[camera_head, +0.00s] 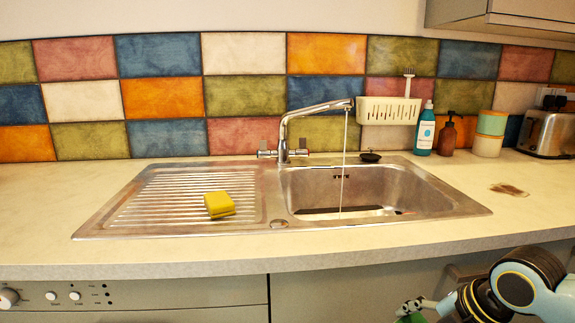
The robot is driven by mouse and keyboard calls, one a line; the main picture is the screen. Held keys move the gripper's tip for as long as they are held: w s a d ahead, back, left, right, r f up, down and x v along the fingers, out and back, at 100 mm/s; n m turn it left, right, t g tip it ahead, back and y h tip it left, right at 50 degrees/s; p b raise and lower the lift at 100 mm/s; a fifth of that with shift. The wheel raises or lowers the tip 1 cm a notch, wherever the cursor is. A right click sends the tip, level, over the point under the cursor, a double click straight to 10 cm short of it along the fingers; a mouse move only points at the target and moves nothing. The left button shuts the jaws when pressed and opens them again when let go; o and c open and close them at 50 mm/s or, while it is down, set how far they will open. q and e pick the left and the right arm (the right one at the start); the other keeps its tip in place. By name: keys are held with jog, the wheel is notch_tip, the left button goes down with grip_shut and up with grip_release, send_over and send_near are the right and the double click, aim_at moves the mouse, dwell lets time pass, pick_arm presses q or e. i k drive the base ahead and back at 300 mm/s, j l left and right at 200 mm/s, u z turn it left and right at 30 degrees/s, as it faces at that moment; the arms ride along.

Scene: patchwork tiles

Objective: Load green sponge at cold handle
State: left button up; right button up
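A yellow sponge (219,204) lies on the ribbed drainer, left of the sink bowl. A small green thing (408,310) shows at the bottom edge beside my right gripper (420,305); it may be the green sponge, but it is mostly cut off. I cannot tell whether the gripper holds it. The chrome tap (284,138) has a left handle (265,153) and a right handle (301,153); their colour marks are too small to tell which is cold. Water runs from the spout into the bowl. My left gripper is out of view.
The steel sink (470,207) is set in the pale worktop (60,215). A white rack (389,111) hangs on the tiles. A teal bottle (425,133), brown dispenser (447,137), canister (489,134) and toaster (548,134) stand right. A brown stain (509,190) marks the worktop.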

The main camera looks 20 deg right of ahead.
aim_at(264, 153)
jog(key=i+z, duration=0.1)
jog(key=z, duration=0.35)
jog(key=i+z, duration=0.1)
jog(key=z, duration=0.3)
jog(key=i+z, duration=0.1)
jog(key=z, duration=0.35)
jog(key=i+z, duration=0.1)
jog(key=z, duration=0.3)
